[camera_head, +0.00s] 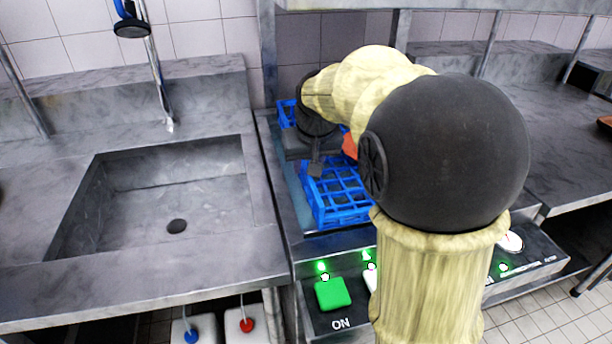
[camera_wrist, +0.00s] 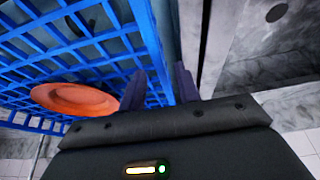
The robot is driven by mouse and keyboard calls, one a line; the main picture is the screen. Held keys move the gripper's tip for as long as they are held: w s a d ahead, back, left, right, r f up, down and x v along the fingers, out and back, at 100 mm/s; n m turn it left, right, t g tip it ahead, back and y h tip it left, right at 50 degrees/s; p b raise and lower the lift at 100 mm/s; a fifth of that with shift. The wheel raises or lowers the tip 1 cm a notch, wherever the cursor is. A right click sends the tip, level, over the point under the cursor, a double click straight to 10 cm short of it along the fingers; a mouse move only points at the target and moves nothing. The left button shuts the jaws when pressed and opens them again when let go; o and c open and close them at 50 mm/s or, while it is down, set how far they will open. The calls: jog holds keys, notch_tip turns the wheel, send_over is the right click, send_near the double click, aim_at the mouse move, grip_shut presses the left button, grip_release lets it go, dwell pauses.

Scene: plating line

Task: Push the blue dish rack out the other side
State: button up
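The blue dish rack (camera_head: 337,200) is a plastic grid basket on the metal bed to the right of the sink. My arm hides its middle and right part in the head view. An orange plate (camera_head: 350,146) is in the rack. In the wrist view the rack (camera_wrist: 110,70) fills the upper left, with the orange plate (camera_wrist: 75,99) inside it. My gripper (camera_head: 316,170) is over the left side of the rack. In the wrist view my gripper (camera_wrist: 160,82) has its fingers apart, with a rack edge showing between them. I cannot tell whether they touch it.
The sink (camera_head: 170,190) with its hanging faucet (camera_head: 150,60) is on the left. A control panel (camera_head: 345,322) with a green ON button (camera_head: 332,293) is at the front below the bed. A dark counter (camera_head: 560,150) extends to the right.

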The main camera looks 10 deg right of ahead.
jog(key=x, duration=0.4)
jog(key=shift+w+f+b, duration=0.1)
jog(key=shift+f+b, duration=0.1)
jog(key=shift+b, duration=0.1)
grip_shut()
